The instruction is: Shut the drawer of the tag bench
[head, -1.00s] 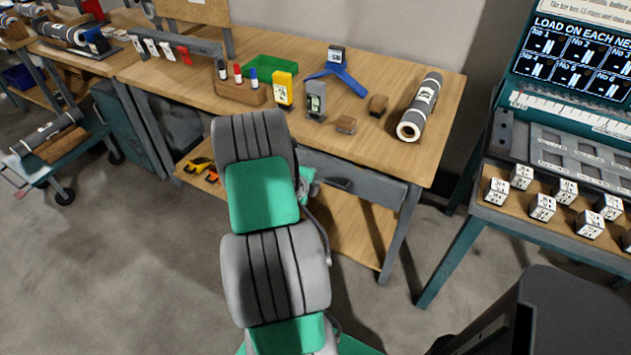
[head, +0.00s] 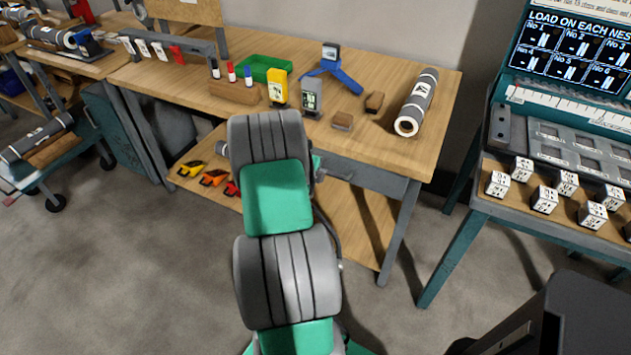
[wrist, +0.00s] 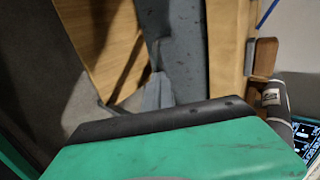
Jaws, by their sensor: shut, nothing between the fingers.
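The tag bench (head: 420,140) has a wooden top and a grey drawer front (head: 370,178) under its front edge. In the head view no drawer interior shows, and the visible right part of the front sits close under the top; my arm hides its left part. In the wrist view the drawer front (wrist: 188,60) is a slate-grey panel beside the wooden top's edge. My gripper (wrist: 158,92) is shut and empty, its grey fingers close to this panel; whether they touch it I cannot tell.
A teal-framed weighing station (head: 480,215) is at the right. Floor is free in front.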

